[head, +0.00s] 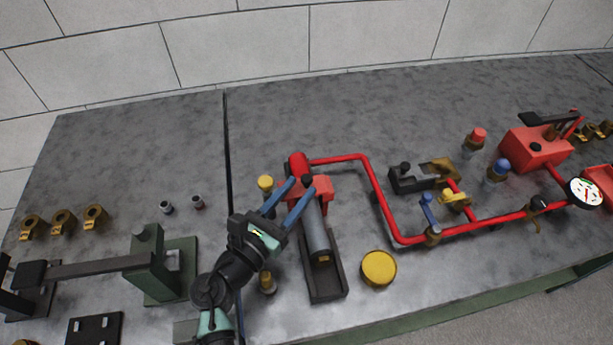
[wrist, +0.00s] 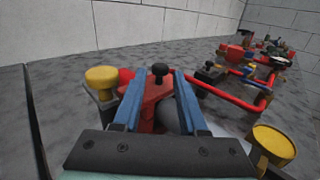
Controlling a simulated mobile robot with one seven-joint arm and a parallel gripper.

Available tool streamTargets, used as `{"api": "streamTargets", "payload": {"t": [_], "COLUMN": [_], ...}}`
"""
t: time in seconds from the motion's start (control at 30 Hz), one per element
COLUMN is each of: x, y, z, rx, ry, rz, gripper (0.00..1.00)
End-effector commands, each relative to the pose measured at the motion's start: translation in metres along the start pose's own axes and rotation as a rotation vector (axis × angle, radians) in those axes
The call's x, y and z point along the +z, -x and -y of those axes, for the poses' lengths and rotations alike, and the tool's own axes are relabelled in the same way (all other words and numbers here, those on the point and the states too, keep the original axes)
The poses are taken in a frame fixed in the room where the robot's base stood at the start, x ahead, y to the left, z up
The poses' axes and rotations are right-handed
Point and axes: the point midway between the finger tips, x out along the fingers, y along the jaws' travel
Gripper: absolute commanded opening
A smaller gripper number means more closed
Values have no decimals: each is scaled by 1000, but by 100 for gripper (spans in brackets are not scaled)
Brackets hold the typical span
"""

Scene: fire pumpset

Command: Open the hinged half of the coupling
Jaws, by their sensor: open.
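The coupling (head: 322,187) is a red block around the joint between a red pipe end and a grey cylinder (head: 316,235). A black knob (head: 307,180) stands on it. In the wrist view the red coupling (wrist: 156,91) and its knob (wrist: 160,69) show between my fingers. My gripper (head: 301,185) is open, its two blue fingers pointing at the coupling, one on each side of the knob in the picture. I cannot tell whether a finger touches it. The coupling looks closed; its hinge is hidden.
A yellow-topped post (head: 265,183) stands close left of the coupling. A yellow round cap (head: 379,267) lies to the right of the dark trough (head: 327,284). Red piping (head: 372,190) runs right to valves and a gauge (head: 585,192). A green stand (head: 150,265) is at left.

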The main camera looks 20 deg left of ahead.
Motion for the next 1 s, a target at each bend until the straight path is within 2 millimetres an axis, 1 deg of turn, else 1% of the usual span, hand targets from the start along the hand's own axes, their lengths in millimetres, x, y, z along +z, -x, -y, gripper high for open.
{"api": "streamTargets", "payload": {"t": [0.03,0.1,0.2,0.37,0.6,0.67,0.7,0.83,0.87,1.0], "x": [1,1,1,0,0,0,0,0,0,0], "y": [-10,-20,-30,-38,-38,-38,-38,-38,-38,-38], "z": [0,0,0,0,0,0,0,0,0,0], "rx": [-2,-2,-2,0,0,0,0,0,0,0], "ry": [0,-1,-1,-1,-2,-2,-2,-2,-2,-2], "rz": [1,1,1,0,0,0,0,0,0,0], "gripper": [42,42,42,42,42,33,26,2,0,0]}}
